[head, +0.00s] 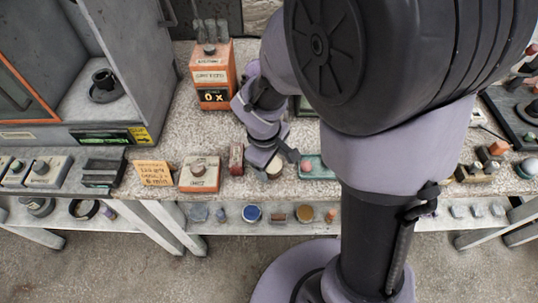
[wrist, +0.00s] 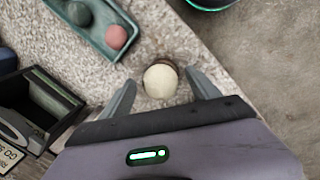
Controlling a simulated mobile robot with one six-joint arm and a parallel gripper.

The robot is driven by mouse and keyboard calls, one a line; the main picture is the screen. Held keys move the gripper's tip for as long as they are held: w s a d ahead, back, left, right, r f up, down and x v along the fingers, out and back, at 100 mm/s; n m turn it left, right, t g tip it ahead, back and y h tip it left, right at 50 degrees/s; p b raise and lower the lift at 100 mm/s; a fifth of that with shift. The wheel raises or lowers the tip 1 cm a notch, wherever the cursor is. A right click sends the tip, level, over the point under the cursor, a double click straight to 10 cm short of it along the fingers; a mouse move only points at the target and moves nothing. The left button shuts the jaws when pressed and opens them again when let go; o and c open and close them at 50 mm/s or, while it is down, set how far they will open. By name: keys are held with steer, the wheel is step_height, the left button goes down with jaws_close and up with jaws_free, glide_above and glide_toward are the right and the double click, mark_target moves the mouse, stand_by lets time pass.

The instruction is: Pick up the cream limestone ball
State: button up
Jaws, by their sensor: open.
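The cream limestone ball (wrist: 160,81) shows in the wrist view on the speckled worktop. It lies midway between the two fingers of my gripper (wrist: 160,95), which are open and stand apart from it on either side. A darker rim shows behind the ball; I cannot tell whether it is a holder or a shadow. In the head view my gripper (head: 275,165) is low over the front of the worktop, with the ball (head: 273,170) partly hidden by the fingers.
A teal tray (wrist: 67,29) with a pink ball (wrist: 116,37) and a dark green ball (wrist: 79,13) lies close by. The worktop's front edge is near the ball. An orange box (head: 212,75) stands behind my gripper, and a small red block (head: 236,157) is to its left.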

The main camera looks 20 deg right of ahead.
steer(key=shift+r, duration=0.15)
jaws_close()
steer(key=shift+r, duration=0.25)
step_height(320, 180, up, 4)
steer(key=p, duration=0.3)
steer(key=shift+f, duration=0.2)
steer(key=s+a+p, duration=0.1)
steer(key=s+a, duration=0.8)
steer(key=a, duration=0.4)
steer(key=shift+s+r+p, duration=0.15)
steer(key=shift+r+p, duration=0.2)
steer(key=shift+r, duration=0.05)
